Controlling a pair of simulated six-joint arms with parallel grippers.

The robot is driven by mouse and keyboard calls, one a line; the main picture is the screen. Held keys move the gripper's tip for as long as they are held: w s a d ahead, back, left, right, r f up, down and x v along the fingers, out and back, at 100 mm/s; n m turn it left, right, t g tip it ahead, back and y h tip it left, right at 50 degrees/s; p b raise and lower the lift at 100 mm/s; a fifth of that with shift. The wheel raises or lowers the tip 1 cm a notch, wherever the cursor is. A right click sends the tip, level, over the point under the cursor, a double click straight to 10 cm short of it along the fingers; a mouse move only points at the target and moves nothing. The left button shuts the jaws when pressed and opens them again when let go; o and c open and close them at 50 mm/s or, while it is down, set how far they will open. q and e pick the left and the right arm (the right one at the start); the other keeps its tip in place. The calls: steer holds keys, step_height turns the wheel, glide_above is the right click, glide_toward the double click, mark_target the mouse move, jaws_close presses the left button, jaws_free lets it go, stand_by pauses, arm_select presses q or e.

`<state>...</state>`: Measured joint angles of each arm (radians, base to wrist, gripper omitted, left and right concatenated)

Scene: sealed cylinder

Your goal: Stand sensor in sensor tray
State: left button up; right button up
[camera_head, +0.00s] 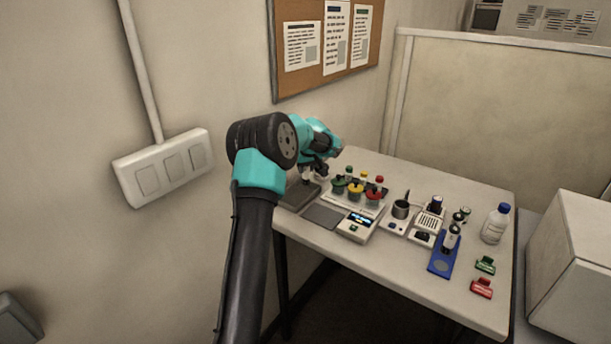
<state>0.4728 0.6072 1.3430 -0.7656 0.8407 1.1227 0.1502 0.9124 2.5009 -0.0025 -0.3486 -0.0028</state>
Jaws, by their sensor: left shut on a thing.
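My left gripper (313,168) is at the back left corner of the table, pointing down. It is shut on a small pale piece, most likely the sensor (307,174), partly hidden by the fingers. Just below it is a dark grey block-like tray (299,195), which looks like the sensor tray. I cannot tell whether the sensor touches it. My right gripper is not in view.

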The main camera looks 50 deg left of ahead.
mark_target(305, 174)
arm_select(q)
steer(key=shift+a, duration=0.1)
steer(key=shift+f, duration=1.75)
steer(key=shift+f, duration=0.1)
steer(key=o, duration=1.1)
steer(key=shift+c, duration=0.2)
steer(key=v, duration=1.2)
